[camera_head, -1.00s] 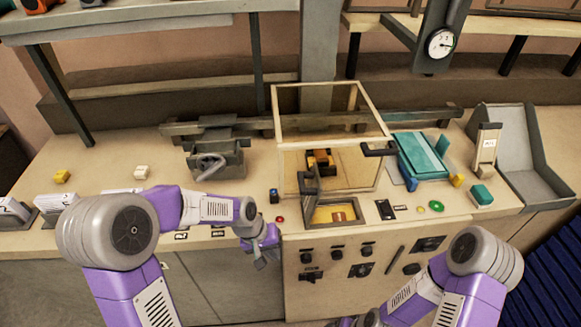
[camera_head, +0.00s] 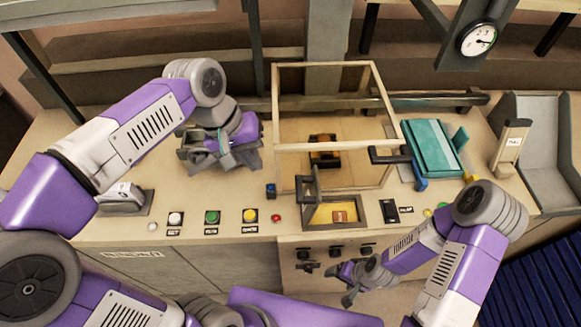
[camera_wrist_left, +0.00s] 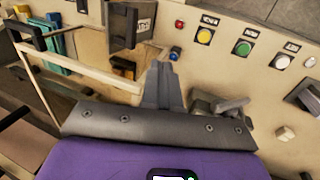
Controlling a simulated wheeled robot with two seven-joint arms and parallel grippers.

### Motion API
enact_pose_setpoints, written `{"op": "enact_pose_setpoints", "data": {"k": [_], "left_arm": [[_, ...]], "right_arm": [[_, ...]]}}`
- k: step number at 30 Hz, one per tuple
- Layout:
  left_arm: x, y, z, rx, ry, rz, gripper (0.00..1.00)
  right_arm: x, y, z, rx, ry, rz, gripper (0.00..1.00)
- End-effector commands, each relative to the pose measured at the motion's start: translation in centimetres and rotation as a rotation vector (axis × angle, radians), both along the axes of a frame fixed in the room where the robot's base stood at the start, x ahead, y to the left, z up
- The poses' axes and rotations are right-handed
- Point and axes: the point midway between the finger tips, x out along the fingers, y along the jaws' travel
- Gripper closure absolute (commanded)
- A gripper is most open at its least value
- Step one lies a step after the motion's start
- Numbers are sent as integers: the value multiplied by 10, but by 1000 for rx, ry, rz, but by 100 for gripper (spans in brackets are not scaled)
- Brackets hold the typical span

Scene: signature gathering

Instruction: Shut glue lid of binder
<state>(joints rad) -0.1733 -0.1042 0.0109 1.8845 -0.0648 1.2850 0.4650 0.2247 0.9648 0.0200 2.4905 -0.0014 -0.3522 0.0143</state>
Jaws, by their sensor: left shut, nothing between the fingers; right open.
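The binder (camera_head: 289,150) is a wood-framed clear box in the middle of the bench. Its small dark-framed glue lid (camera_head: 307,184) stands raised at the left of the glue well (camera_head: 345,213), which is open and yellow inside. The lid appears as a dark panel in the left wrist view (camera_wrist_left: 122,28). My left gripper (camera_wrist_left: 165,65) is shut and empty, apart from the lid. My right gripper (camera_head: 342,284) is open and empty, low before the bench front.
White, green and yellow buttons (camera_head: 212,217) and a red one (camera_head: 276,218) line the front edge left of the well. A teal device (camera_head: 432,148) and an upright block (camera_head: 510,145) stand right.

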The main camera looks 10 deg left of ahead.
Motion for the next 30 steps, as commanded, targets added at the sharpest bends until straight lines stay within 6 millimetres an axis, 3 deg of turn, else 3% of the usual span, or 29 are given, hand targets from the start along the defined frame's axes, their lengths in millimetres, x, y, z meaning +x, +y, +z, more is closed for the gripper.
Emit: {"op": "enact_pose_setpoints", "data": {"k": [15, 21, 30], "left_arm": [[7, -29, -96, 1, 6, -2, 100], [16, -57, -96, 1, 2, -4, 100], [19, -67, -98, 1, 1, -1, 100]], "right_arm": [[0, 0, -13, 0, 0, 0, 20], [0, 0, -8, 0, 0, 0, 20], [0, 0, -7, 0, 0, 0, 20]]}}
